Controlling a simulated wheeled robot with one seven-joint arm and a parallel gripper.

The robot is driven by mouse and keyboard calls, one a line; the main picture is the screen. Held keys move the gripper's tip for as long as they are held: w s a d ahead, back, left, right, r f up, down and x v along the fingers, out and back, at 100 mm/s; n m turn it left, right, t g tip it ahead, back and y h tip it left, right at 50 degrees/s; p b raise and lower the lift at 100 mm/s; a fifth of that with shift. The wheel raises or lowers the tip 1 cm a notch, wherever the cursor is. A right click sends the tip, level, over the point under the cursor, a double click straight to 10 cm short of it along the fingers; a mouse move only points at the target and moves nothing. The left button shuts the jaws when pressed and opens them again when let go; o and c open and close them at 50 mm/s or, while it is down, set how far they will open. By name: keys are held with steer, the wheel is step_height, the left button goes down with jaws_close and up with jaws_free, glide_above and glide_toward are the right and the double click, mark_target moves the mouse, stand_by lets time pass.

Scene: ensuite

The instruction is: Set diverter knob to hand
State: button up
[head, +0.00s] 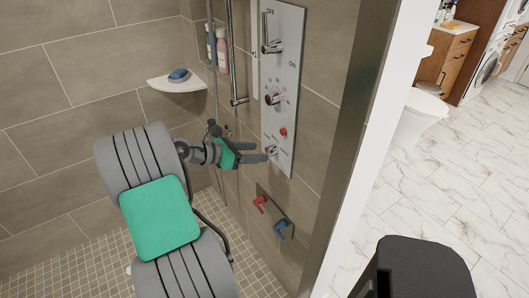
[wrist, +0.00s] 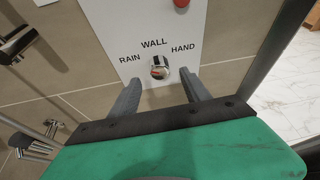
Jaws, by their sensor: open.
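The diverter knob (wrist: 159,67) is a small silver knob low on the white shower panel (wrist: 115,45). Black labels around it read RAIN at left, WALL above and HAND at right. A small red mark shows on its face, but I cannot tell for sure which label the knob points to. In the head view the knob (head: 272,151) is at the panel's bottom, partly behind my gripper (head: 266,153). My gripper is open, its fingertips (wrist: 161,78) to either side of and just short of the knob, with nothing between them.
A red button (head: 283,132), a temperature knob (head: 273,99) and an OFF/ON lever (head: 271,46) sit higher on the panel. A vertical rail (head: 232,55) and corner shelf (head: 177,87) are left; a glass-edge post (head: 345,140) is right.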

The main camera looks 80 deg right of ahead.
mark_target(267, 152)
steer(key=x, duration=0.4)
steer(key=shift+s+d+f, duration=0.1)
steer(key=shift+d+f, duration=0.05)
steer(key=shift+c, duration=0.5)
jaws_close()
